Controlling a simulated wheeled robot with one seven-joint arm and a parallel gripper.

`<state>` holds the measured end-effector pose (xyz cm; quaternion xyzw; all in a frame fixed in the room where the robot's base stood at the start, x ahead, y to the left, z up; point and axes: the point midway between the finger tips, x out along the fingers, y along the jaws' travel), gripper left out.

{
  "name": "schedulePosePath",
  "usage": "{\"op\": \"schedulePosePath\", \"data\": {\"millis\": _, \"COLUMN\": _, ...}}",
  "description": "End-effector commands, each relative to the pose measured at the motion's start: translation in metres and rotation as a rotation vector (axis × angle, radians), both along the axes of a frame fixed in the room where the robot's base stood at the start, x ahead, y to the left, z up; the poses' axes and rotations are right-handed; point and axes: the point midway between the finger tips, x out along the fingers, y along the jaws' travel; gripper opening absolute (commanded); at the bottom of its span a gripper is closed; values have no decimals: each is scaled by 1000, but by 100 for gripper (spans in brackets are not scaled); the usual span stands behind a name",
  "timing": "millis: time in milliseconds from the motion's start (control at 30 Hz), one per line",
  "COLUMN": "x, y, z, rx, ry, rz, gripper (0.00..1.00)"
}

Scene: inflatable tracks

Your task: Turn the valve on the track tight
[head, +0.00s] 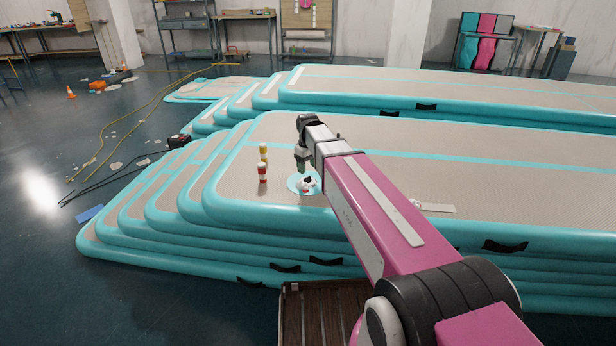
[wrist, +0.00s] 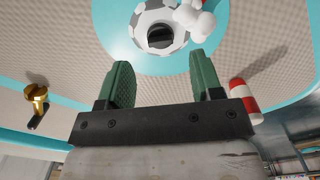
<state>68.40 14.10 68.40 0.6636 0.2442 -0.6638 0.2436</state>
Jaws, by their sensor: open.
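In the head view the valve (head: 307,186) shows small and partly unclear on the top of the front stack. My gripper (wrist: 161,72) is open and empty, its two green fingers apart. The fingertips point toward the valve and appear apart from it. In the head view my gripper (head: 302,166) hangs pointing down just above the valve.
A red-and-white cylinder (wrist: 245,100) stands near the right finger; red (head: 262,173) and yellow (head: 263,152) containers stand left of the valve. A gold fitting (wrist: 37,98) lies left in the wrist view. A white flat strip (head: 435,208) lies right of my arm.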

Motion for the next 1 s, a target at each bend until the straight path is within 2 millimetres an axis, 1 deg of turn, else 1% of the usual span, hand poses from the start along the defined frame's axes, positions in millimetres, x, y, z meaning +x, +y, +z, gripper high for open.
{"op": "schedulePosePath", "data": {"millis": 33, "x": 0, "y": 0, "z": -9, "rx": -1, "ry": 2, "rz": 0, "gripper": 60}}
{"op": "schedulePosePath", "data": {"millis": 100, "x": 0, "y": 0, "z": -19, "rx": -1, "ry": 1, "rz": 1, "gripper": 60}}
{"op": "schedulePosePath", "data": {"millis": 300, "x": 0, "y": 0, "z": -41, "rx": -1, "ry": -1, "rz": 1, "gripper": 60}}
{"op": "schedulePosePath", "data": {"millis": 500, "x": 0, "y": 0, "z": -49, "rx": -1, "ry": -1, "rz": 1, "gripper": 60}}
{"op": "schedulePosePath", "data": {"millis": 733, "x": 0, "y": 0, "z": -49, "rx": -1, "ry": -1, "rz": 1, "gripper": 60}}
{"op": "schedulePosePath", "data": {"millis": 767, "x": 0, "y": 0, "z": -49, "rx": -1, "ry": -1, "rz": 1, "gripper": 56}}
{"op": "schedulePosePath", "data": {"millis": 800, "x": 0, "y": 0, "z": -49, "rx": -1, "ry": -1, "rz": 1, "gripper": 43}}
{"op": "schedulePosePath", "data": {"millis": 867, "x": 0, "y": 0, "z": -49, "rx": -1, "ry": -1, "rz": 1, "gripper": 24}}
{"op": "schedulePosePath", "data": {"millis": 900, "x": 0, "y": 0, "z": -49, "rx": -1, "ry": -1, "rz": 1, "gripper": 11}}
{"op": "schedulePosePath", "data": {"millis": 1000, "x": 0, "y": 0, "z": -49, "rx": -1, "ry": -1, "rz": 1, "gripper": 10}}
